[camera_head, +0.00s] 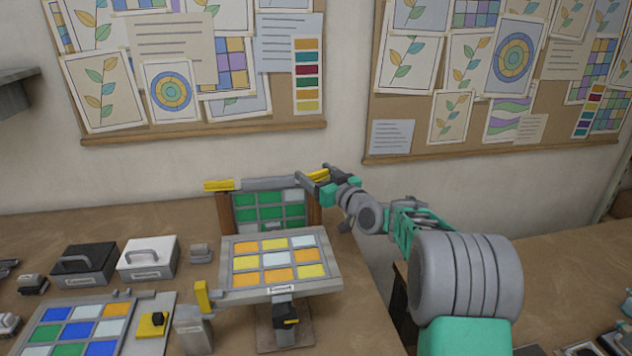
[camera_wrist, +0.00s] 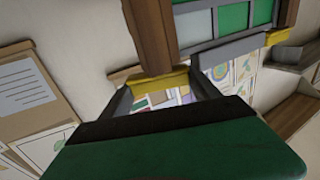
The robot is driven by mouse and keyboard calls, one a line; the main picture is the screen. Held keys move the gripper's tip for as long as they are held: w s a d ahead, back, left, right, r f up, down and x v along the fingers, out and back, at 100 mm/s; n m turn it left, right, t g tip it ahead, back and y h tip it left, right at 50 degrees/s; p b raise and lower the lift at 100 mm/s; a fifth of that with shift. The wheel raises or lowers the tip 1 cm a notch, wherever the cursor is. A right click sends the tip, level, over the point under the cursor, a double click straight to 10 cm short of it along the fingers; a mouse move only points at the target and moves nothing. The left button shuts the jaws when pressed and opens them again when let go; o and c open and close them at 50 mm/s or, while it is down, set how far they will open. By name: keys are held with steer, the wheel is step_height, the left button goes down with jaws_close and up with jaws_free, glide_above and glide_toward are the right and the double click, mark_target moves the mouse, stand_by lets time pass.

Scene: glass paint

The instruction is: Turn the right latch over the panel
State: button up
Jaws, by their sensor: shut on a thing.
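A green and pale glass panel (camera_head: 270,212) stands upright between two wooden posts under a grey top bar (camera_head: 268,184). The yellow right latch (camera_head: 318,175) sits at the top right corner. My gripper (camera_head: 325,178) is at that corner. In the wrist view, the right latch (camera_wrist: 150,85) lies across the end of a wooden post (camera_wrist: 150,38), between the fingers of my gripper (camera_wrist: 163,92), which is shut on it. The yellow left latch (camera_head: 218,185) sits at the top left corner, apart from my gripper. My fingertips partly hide the right latch in the head view.
A tilted yellow and orange panel (camera_head: 280,262) stands in front of the frame. Black (camera_head: 84,264) and white (camera_head: 149,258) boxes with handles stand to the left. A blue and green panel (camera_head: 75,328) lies front left. The wall with pinned boards is close behind.

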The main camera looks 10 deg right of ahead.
steer(key=shift+m+t+h+b, duration=0.35)
steer(key=shift+m+h, duration=0.45)
steer(key=shift+h, duration=0.3)
steer(key=o, duration=1.4)
steer(key=b+v, duration=0.1)
steer(key=v, duration=0.6)
steer(key=shift+s+b, duration=0.4)
steer(key=shift+c, duration=0.3)
